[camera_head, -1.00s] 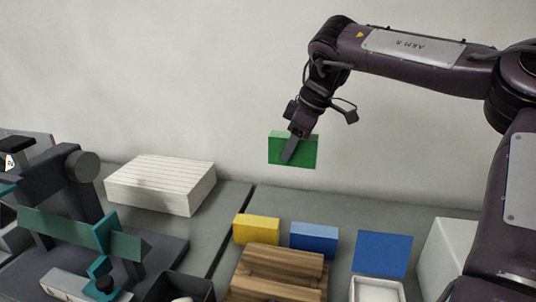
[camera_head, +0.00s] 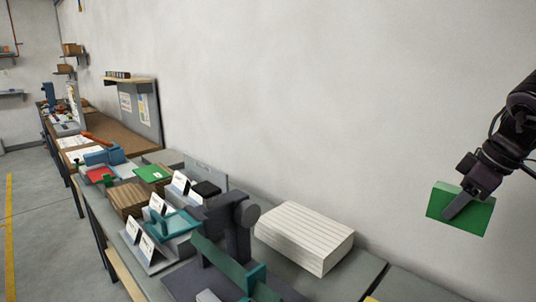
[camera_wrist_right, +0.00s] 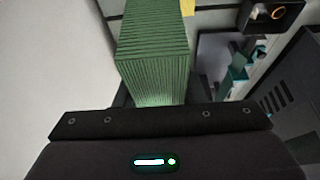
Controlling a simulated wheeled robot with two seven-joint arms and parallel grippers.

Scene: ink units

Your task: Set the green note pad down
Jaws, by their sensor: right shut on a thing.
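The green note pad (camera_head: 470,214) is held up in the air at the right side of the head view, in front of the wall and above the grey bench. My right gripper (camera_head: 459,207) is shut on it, with a finger across its face. In the right wrist view the pad (camera_wrist_right: 155,50) extends away from the gripper body, and its stacked sheet edges show. It touches nothing but the gripper. My left gripper is not in view.
A white ridged block (camera_head: 305,236) lies on the bench below and left of the pad. A dark and teal stand (camera_head: 235,232) is beside it. White card holders (camera_head: 146,247) and a green board (camera_head: 152,173) are further left.

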